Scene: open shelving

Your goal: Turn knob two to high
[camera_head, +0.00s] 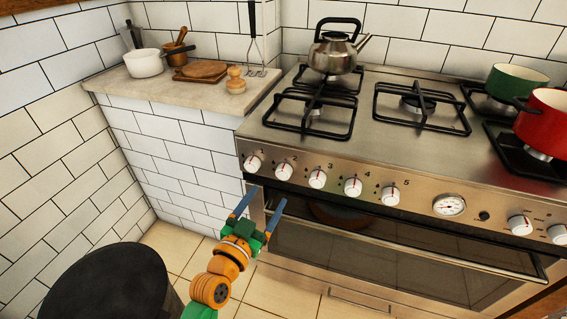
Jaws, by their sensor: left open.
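Knob two (285,171) is a white and silver dial with a red mark, second from the left on the steel front of the stove (420,150). Knob one (253,163) is to its left and knob three (317,179) to its right. My left gripper (261,205) is open and empty, with two blue fingers spread apart. It is below knobs one and two in the picture, in front of the stove's left edge and oven door, apart from the knobs. My right gripper is not in view.
More knobs, a round gauge (449,205) and an oven handle (400,256) line the stove front. A kettle (334,52), a green pot (516,82) and a red pot (545,120) stand on top. A black round bin (105,285) is at lower left. The counter (180,90) holds utensils.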

